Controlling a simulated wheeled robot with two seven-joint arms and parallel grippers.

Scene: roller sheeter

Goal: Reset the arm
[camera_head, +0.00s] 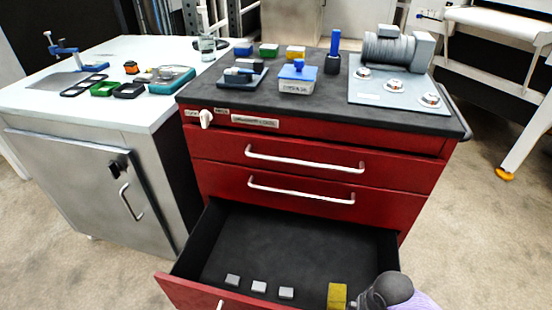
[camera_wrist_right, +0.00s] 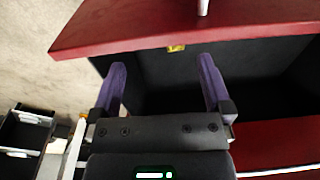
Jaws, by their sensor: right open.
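My right gripper (camera_wrist_right: 163,78) is open in the wrist view, with its two purple fingers wide apart and nothing between them. It is over the open drawer (camera_head: 300,240) of the red cabinet, apart from the drawer's red front panel (camera_wrist_right: 200,28). In the head view, a dark rounded part of my right arm shows at the bottom right, beside a yellow block (camera_head: 337,295). The yellow block also shows small in the wrist view (camera_wrist_right: 176,48), beyond the fingertips. My left arm and gripper are not in view.
Several small grey blocks (camera_head: 259,287) lie near the drawer's front. The red cabinet (camera_head: 310,180) carries a roller machine (camera_head: 395,50), a blue-lidded box (camera_head: 297,80) and other items. A white-topped bench (camera_head: 60,110) stands at left.

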